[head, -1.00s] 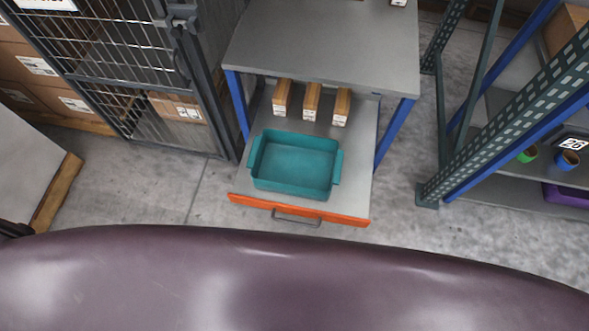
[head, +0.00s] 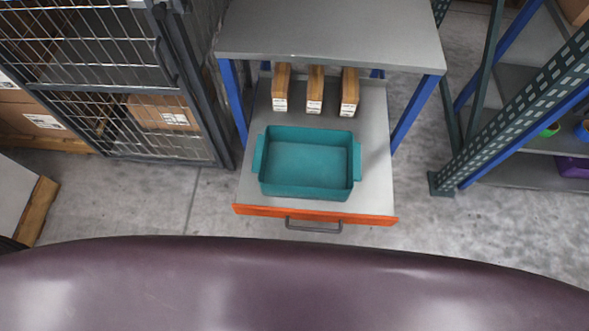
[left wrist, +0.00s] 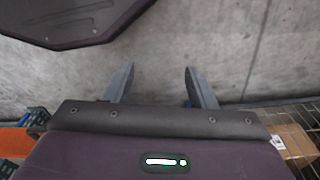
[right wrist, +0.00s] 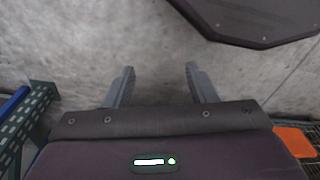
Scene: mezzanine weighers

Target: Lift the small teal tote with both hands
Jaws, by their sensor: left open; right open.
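The small teal tote (head: 307,190) sits upright and empty on the grey pulled-out drawer shelf (head: 376,170) in the head view, with a lug handle on its left and right sides. My left gripper (left wrist: 160,75) shows in the left wrist view, open and empty above bare floor. My right gripper (right wrist: 158,72) shows in the right wrist view, also open and empty above bare floor. Neither gripper shows in the head view, and both are apart from the tote.
Several cartons (head: 315,90) stand behind the tote under the grey bench top (head: 330,35). The drawer's orange front (head: 270,211) has a metal handle (head: 313,226). A wire cage (head: 120,90) is left, a green-and-blue rack (head: 500,115) right. Floor is clear on both sides.

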